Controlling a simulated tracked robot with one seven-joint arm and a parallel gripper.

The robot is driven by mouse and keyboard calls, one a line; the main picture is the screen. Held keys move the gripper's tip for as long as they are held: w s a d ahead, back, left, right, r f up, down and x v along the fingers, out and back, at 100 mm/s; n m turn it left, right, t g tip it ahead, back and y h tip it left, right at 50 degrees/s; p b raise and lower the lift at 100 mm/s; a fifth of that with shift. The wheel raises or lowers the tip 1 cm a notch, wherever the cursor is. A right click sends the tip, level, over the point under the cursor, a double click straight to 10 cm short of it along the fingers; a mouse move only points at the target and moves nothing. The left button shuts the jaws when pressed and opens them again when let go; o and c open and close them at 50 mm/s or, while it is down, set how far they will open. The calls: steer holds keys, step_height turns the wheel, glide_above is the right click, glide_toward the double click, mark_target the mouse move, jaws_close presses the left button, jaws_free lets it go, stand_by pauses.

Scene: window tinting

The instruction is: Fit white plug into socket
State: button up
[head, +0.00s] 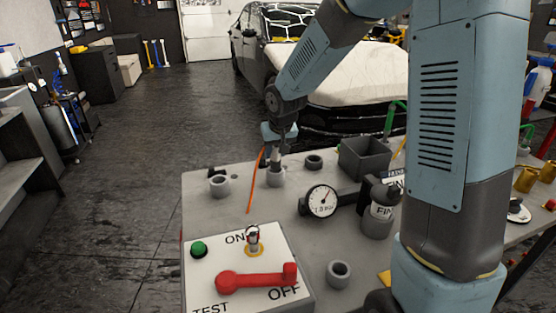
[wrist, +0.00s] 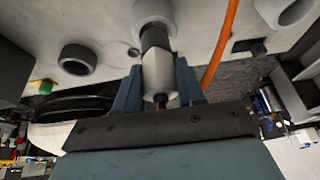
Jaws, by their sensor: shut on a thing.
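My gripper (head: 274,152) is pointed down over the left rear of the grey bench. In the wrist view its two blue fingers (wrist: 157,74) are shut on the white plug (wrist: 158,80), one on each side. A dark section of the plug reaches toward a round grey socket (wrist: 154,10). The same socket (head: 276,179) is right under the gripper in the head view. The dark end appears to meet the socket's opening, but I cannot tell how deep it sits. The plug is mostly hidden by the gripper in the head view.
Other grey rings stand nearby: one at left (head: 219,186), one at front (head: 339,274) and a dark one behind (head: 314,161). An orange cord (head: 252,187) hangs beside the gripper. A gauge (head: 321,201), a grey bin (head: 364,158) and a switch panel (head: 220,262) occupy the bench.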

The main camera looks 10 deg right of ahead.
mark_target(275, 159)
steer(key=shift+w+f, duration=0.15)
steer(key=shift+f, duration=1.75)
jaws_close()
steer(key=o, duration=1.1)
jaws_free()
steer(key=shift+c, duration=0.2)
steer(key=shift+w, duration=0.1)
steer(key=shift+r, duration=0.1)
steer(key=v, duration=1.2)
